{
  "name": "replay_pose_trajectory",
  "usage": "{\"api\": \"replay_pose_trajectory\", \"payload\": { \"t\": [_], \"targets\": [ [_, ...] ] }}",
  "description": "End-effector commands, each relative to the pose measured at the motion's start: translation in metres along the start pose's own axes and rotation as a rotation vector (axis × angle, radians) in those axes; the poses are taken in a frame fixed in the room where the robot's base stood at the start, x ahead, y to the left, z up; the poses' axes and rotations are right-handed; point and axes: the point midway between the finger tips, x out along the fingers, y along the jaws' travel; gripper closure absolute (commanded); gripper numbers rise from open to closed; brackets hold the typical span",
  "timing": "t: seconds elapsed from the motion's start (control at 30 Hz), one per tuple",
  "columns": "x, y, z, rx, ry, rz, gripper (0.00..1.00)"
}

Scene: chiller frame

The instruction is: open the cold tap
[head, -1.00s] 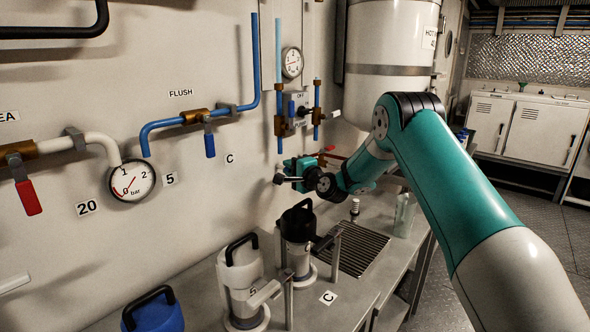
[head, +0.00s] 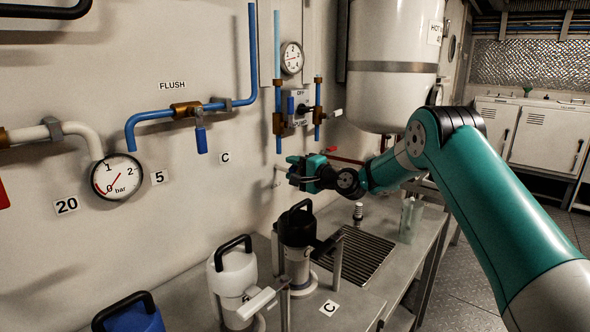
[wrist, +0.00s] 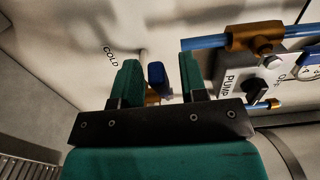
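The cold tap shows in the wrist view as a blue lever (wrist: 156,74) with some brass below it, close to the wall beside the COLD label (wrist: 111,56). My gripper (wrist: 159,70) is open, its two green fingers on either side of the blue lever, with a visible gap at each side. How deep the lever lies between the fingers is hard to tell. In the head view my gripper (head: 297,173) is close to the wall above the counter and hides most of the cold tap.
A pump switch box (head: 300,108) with blue pipes is above my gripper. A red lever (head: 343,159) sits just right of it. Below are the counter's drain grille (head: 357,255), a black-topped jug (head: 296,240) and a white jug (head: 233,277). A white tank (head: 392,70) hangs at the right.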

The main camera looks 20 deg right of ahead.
Motion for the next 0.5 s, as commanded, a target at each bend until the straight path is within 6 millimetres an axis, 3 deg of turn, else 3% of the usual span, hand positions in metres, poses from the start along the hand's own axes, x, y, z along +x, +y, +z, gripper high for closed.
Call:
{"api": "replay_pose_trajectory", "payload": {
  "t": [0.27,0.5],
  "targets": [
    [-0.011,0.001,-0.002,0.001,0.004,0.001,0.61],
    [-0.063,0.003,-0.002,0.003,0.006,0.001,0.61]
  ]
}}
